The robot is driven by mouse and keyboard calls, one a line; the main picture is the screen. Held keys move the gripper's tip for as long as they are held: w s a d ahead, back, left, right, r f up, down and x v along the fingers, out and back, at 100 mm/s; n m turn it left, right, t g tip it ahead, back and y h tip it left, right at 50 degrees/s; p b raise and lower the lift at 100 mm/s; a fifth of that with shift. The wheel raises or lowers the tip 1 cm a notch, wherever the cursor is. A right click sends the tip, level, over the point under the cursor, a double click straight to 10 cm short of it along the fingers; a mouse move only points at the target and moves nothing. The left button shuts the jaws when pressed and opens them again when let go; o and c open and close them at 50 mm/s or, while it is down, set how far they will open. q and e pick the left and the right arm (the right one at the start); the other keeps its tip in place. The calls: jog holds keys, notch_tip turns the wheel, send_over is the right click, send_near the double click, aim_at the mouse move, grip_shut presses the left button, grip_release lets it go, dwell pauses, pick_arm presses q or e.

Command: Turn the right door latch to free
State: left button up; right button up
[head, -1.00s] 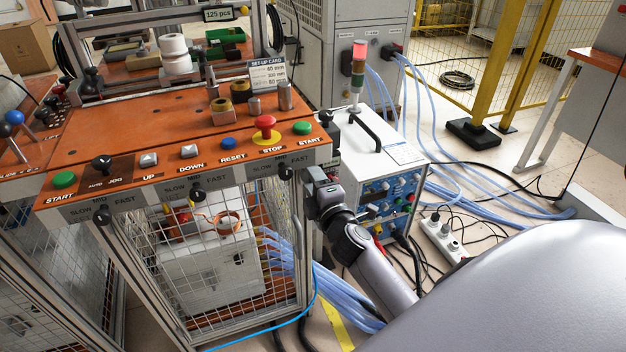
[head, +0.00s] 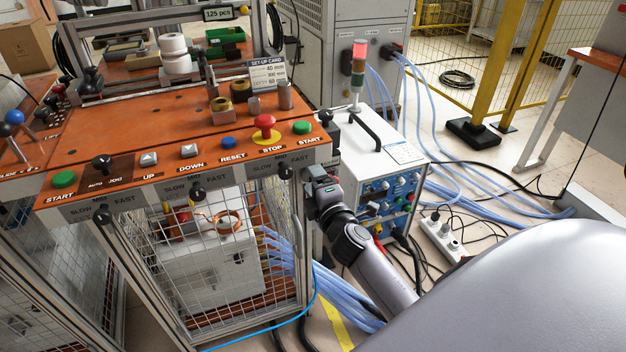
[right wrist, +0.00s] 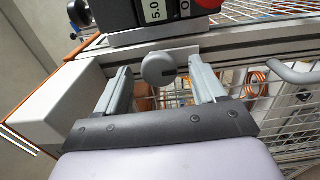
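My right gripper (right wrist: 160,78) is open in the right wrist view. Its two grey fingers stand apart, one on each side of a round grey knob (right wrist: 158,68), which looks like the door latch. The knob sits between the fingers near their tips, with gaps visible on both sides. In the head view my right gripper (head: 318,192) is at the right front post of the orange-topped machine, beside the mesh door (head: 215,270). The latch is hidden there behind the gripper. My left gripper is not in view.
A black box with a red button (right wrist: 205,3) sits just above the knob. A curved door handle (right wrist: 295,73) is to the right. In the head view, a white power unit (head: 370,160) stands close right of the gripper, with blue hoses (head: 290,265) below.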

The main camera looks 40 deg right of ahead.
jog(key=v, duration=0.7)
dwell(0.6)
jog(key=s+a+f+m+g+y, duration=0.75)
jog(key=s+a+f+m, duration=0.65)
jog(key=s, duration=0.4)
notch_tip(320, 180, up, 9)
jog(key=d+n+h+p, duration=0.1)
jog(key=p, duration=1.1)
jog(key=shift+d, duration=0.3)
jog(key=shift+f, duration=0.2)
